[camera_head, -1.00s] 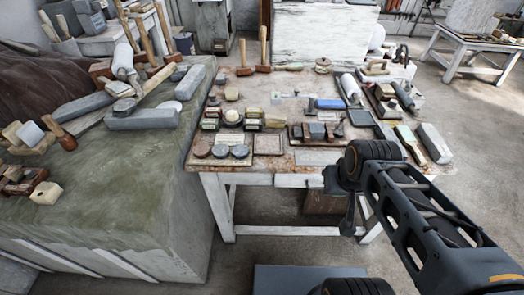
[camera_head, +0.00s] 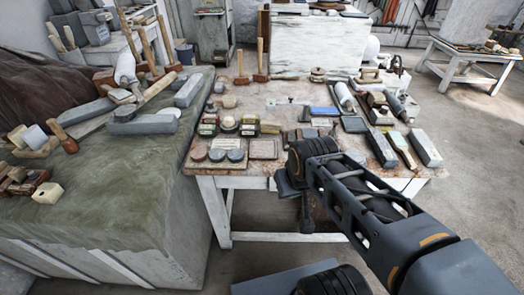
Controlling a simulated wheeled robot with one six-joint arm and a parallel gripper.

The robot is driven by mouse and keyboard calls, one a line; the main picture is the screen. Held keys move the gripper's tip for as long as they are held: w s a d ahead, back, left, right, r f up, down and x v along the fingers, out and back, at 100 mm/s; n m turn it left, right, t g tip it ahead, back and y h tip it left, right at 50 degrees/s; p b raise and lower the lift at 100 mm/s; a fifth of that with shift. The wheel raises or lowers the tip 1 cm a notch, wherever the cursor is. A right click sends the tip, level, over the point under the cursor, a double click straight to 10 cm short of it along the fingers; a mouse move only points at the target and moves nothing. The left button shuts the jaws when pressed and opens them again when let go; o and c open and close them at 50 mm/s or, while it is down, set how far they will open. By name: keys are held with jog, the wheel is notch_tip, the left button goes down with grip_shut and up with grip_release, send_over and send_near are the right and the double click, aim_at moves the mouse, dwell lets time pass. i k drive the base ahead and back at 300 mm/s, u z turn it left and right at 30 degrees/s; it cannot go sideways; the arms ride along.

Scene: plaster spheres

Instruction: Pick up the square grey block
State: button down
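I cannot tell for sure which thing is the square grey block. A long light grey block (camera_head: 425,148) lies at the right end of the cluttered work table (camera_head: 215,181). A darker grey block (camera_head: 381,149) lies left of it. Small dark blocks (camera_head: 309,132) in the middle of the table are partly hidden behind my arm. My gripper (camera_head: 306,222) hangs at the table's front edge, below the dark wrist joint. Its fingers are small and dark, so I cannot tell whether they are open or shut. No block shows in it.
A stone bench (camera_head: 120,215) with long grey blocks (camera_head: 143,125) and mallets stands at the left. Round tins (camera_head: 217,155), small boxes and two upright mallets (camera_head: 261,58) crowd the table.

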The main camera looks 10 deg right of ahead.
aim_at(307, 132)
jog(key=k, duration=0.4)
jog(key=u, duration=0.5)
jog(key=i, duration=0.95)
jog(key=z, duration=0.9)
jog(key=i, duration=0.25)
jog(key=z, duration=0.3)
